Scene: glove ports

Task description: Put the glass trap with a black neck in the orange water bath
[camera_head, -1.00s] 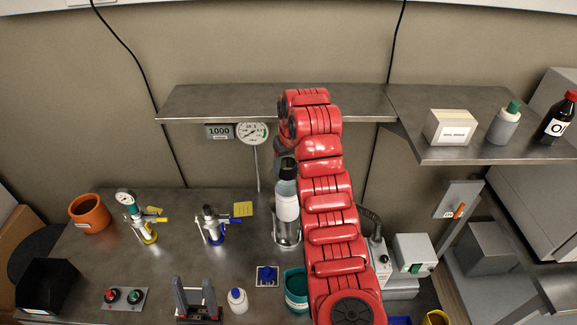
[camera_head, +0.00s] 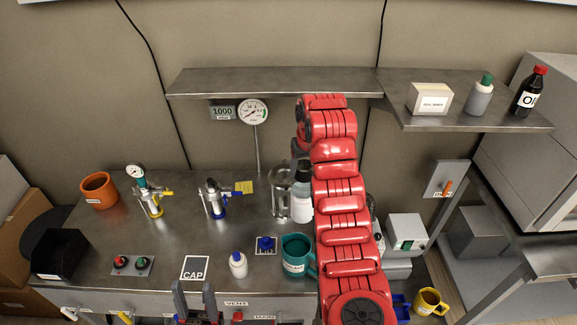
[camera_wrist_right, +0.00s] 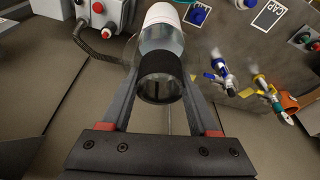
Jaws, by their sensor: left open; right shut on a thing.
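The glass trap has a black neck and a white band on its body. It shows in the head view (camera_head: 302,207), beside my red right arm, and in the right wrist view (camera_wrist_right: 162,40). My right gripper (camera_wrist_right: 160,88) is shut on the trap around its black neck; in the head view the arm mostly hides this gripper. The orange water bath (camera_head: 99,190) is a round pot at the far left of the bench, well apart from the trap. My left gripper (camera_head: 194,302) is open and empty at the bench's front edge.
Two valve fittings (camera_head: 150,199) (camera_head: 215,200) stand between the bath and the trap. A clear vessel (camera_head: 281,197) stands beside the trap. A teal pot (camera_head: 297,258) and a white bottle (camera_head: 238,264) are in front. A shelf (camera_head: 270,82) overhangs the back.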

